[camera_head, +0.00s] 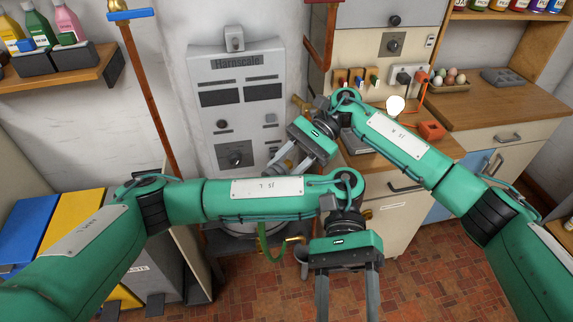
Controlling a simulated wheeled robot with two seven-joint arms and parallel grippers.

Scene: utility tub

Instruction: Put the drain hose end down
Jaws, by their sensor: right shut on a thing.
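My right gripper (283,165) is in front of the grey machine marked Harnscale (238,95), at its right edge, fingers pointing down and left. It is shut on something, which I take for the drain hose end; the fingers and my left arm hide it. A green hose (264,242) hangs in a curve low in front of the machine, below my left forearm; its upper part is hidden. A brass-coloured fitting (293,239) shows beside it. I cannot tell whether hose and grip connect. My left gripper (347,298) is open and empty above the tiled floor, its fingers apart.
A wooden counter (485,100) with drawers stands at the right, with an orange box (431,131) on it. A copper pipe (148,85) runs down left of the machine. Blue and yellow bins (72,222) stand at the left. The tiled floor (430,270) is clear at the lower right.

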